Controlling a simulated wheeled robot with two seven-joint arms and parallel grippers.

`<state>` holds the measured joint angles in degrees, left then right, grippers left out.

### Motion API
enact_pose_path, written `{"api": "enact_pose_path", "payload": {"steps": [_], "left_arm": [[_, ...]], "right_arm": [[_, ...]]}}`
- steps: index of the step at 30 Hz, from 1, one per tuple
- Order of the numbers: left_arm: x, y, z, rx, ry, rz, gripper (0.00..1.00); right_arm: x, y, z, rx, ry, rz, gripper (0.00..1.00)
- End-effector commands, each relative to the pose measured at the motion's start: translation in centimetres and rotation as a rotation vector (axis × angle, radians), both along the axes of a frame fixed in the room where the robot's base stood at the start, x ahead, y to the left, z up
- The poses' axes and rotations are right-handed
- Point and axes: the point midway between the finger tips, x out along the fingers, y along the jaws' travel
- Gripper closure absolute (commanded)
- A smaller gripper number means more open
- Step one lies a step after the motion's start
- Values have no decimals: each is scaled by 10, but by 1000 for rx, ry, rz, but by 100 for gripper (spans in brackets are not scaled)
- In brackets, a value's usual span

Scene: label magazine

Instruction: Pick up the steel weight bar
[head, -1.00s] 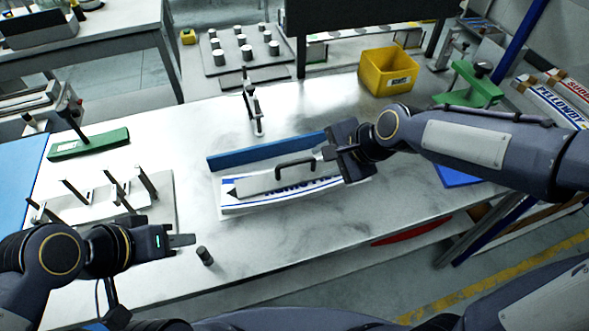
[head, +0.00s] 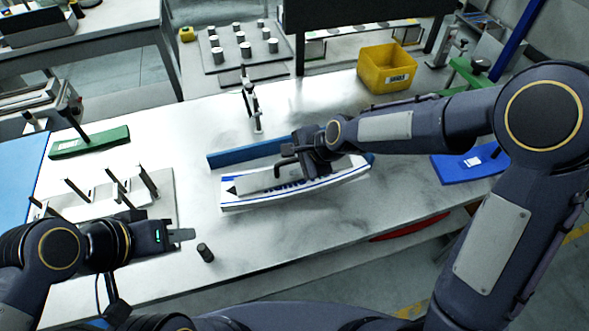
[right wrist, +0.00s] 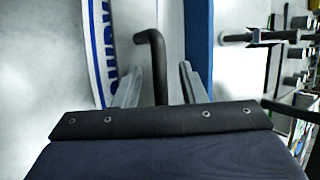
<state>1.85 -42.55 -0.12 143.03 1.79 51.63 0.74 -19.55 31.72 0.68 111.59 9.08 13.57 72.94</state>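The steel weight bar (head: 256,182) is a grey plate with a black bent handle (head: 284,164). It lies on a stack of white labels with blue print (head: 330,184), in front of a blue wall strip (head: 232,156). My right gripper (head: 298,160) is over the bar at its handle and hides part of both. In the right wrist view, the black handle (right wrist: 152,62) stands between the two spread grey fingers (right wrist: 158,88), with gaps on both sides. My left gripper (head: 184,235) hangs over the table's left front, away from the bar; its finger gap does not show.
A white rack with upright posts (head: 160,210) stands at the left, with a small dark cylinder (head: 205,252) near my left gripper. A dark stand (head: 252,105) is behind the blue strip.

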Motion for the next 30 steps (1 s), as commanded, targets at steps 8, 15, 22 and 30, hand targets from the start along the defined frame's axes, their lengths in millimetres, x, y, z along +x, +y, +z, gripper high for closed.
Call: {"api": "enact_pose_path", "payload": {"steps": [8, 15, 22, 30], "left_arm": [[0, 0, 0, 0, 0, 0, 66], [0, 0, 0, 0, 0, 0, 66], [0, 0, 0, 0, 0, 0, 66], [0, 0, 0, 0, 0, 0, 66]], "right_arm": [[0, 0, 0, 0, 0, 0, 85], [0, 0, 0, 0, 0, 1, 100], [0, 0, 0, -1, -1, 2, 100], [0, 0, 1, -1, -1, 2, 100]]}}
